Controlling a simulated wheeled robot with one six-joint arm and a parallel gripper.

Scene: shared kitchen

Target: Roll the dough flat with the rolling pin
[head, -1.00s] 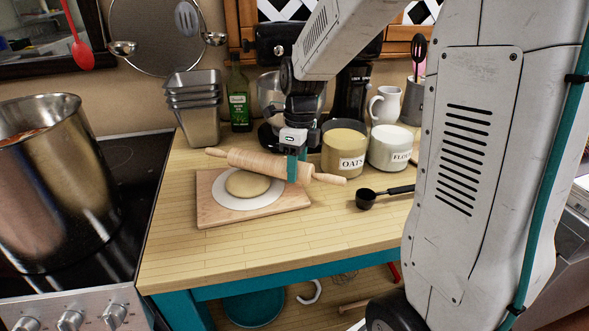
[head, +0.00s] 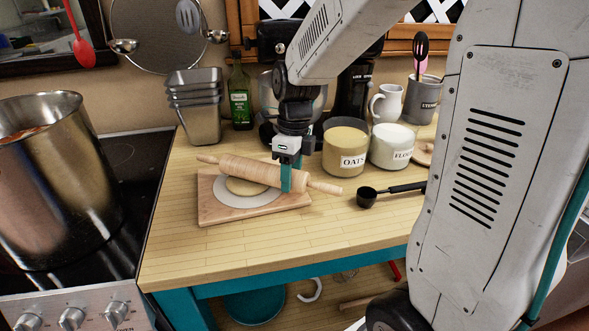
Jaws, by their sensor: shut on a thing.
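The wooden rolling pin (head: 245,171) lies slantwise over the dough, from upper left to lower right. My gripper (head: 293,180) is shut on the pin near its right end, with teal fingers around the barrel. The dough (head: 243,187) is a pale tan disc, partly hidden behind the pin. It lies on a white round sheet (head: 228,203) on a wooden board (head: 212,215). Whether the pin touches the dough or hovers just above it, I cannot tell.
An oats jar (head: 345,146) and a flour jar (head: 391,147) stand right of my gripper. A black scoop (head: 368,197) lies on the counter. Stacked tins (head: 198,105) and an oil bottle (head: 239,95) stand behind. A large pot (head: 52,180) is on the stove at left. The front counter is clear.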

